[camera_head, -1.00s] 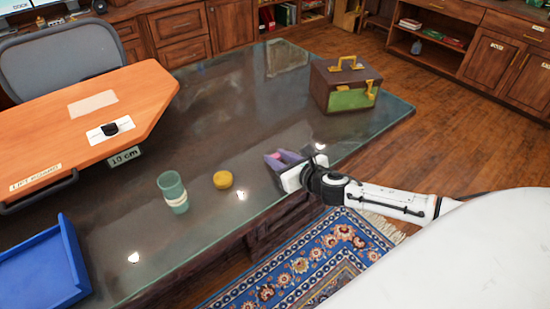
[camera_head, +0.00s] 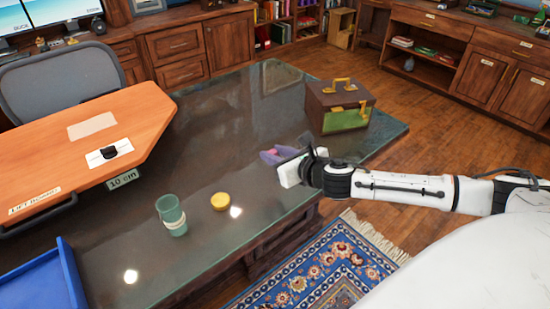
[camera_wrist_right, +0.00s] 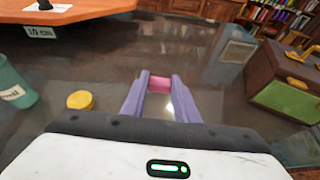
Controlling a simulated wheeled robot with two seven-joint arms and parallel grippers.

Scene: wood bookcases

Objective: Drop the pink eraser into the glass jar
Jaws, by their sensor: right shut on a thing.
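My right gripper (camera_head: 272,155) has purple fingers and is shut on the pink eraser (camera_wrist_right: 159,84), which shows between the fingertips in the right wrist view. The gripper is over the glass-topped desk near its right edge. The eraser is mostly hidden by the fingers in the head view. The green-tinted glass jar (camera_head: 171,215) with a pale label stands upright and open on the desk, left of the gripper. It also shows at the left edge of the right wrist view (camera_wrist_right: 12,88). A round yellow lid (camera_head: 220,201) lies between jar and gripper. My left gripper is not in view.
An orange lift board (camera_head: 85,135) and a blue tray (camera_head: 45,278) are at left.

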